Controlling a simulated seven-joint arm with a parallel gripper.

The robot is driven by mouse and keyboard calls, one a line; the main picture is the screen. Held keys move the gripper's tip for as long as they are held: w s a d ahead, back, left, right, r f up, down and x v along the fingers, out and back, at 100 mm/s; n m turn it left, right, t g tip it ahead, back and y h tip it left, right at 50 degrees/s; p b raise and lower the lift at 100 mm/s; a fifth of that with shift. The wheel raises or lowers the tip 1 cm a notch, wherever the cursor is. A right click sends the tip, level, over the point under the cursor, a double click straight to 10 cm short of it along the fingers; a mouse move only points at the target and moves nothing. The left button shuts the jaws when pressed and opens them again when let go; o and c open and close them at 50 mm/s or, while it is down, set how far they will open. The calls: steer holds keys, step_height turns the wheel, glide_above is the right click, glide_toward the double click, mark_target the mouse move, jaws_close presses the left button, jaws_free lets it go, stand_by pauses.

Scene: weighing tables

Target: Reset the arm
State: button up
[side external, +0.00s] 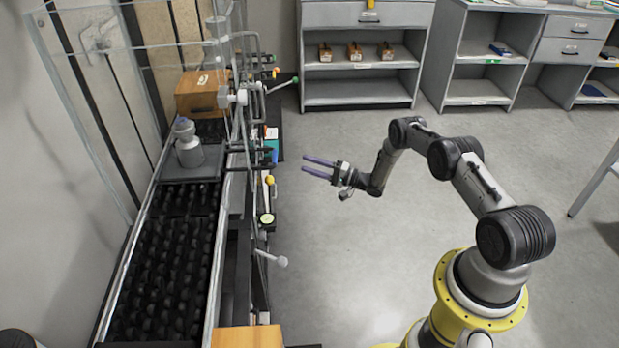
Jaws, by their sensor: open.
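My gripper (318,169) is at the middle of the side external view, at the end of my outstretched arm. Its two purple-tipped fingers point left and stand apart with nothing between them. It is in the air over open floor, a short gap to the right of the weighing table (215,230). The arm is bent, with its elbow raised, on a yellow base at lower right.
A metal weight (188,148) stands on a dark plate on the table, with a wooden box (202,95) behind it. Rods and knobs (281,261) stick out towards my gripper. Shelves (360,60) with small boxes line the back. The grey floor (350,260) between is clear.

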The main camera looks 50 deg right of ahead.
steer(key=w+d+r+n+g+h, duration=0.1)
steer(key=w+r+n+h, duration=0.15)
steer(key=w+r, duration=0.65)
steer(key=s+a+r+n+g+h, duration=0.2)
steer(key=r+h, duration=0.1)
steer(key=r, duration=0.8)
steer(key=s+a+r+n+g+h, duration=0.1)
steer(key=s+r+h, duration=0.15)
steer(key=r, duration=0.75)
steer(key=s+a+r+n+g, duration=0.1)
steer(key=s+a+r+g, duration=0.2)
steer(key=s, duration=0.4)
steer(key=s+a+r+n+h, duration=0.1)
steer(key=s+a+r, duration=0.3)
steer(key=s, duration=0.4)
steer(key=s+a+r+n+g, duration=0.2)
steer(key=s+a+r, duration=0.15)
steer(key=s, duration=0.35)
steer(key=s+a+f+n+g+y, duration=0.1)
steer(key=s+a+f+n, duration=0.1)
steer(key=s, duration=1)
steer(key=s+a+f+n+g+y, duration=0.1)
steer(key=s+a, duration=0.4)
steer(key=s, duration=0.7)
steer(key=shift+a+f+n+g, duration=0.2)
steer(key=shift+f+n+g, duration=0.45)
steer(key=shift+g, duration=0.15)
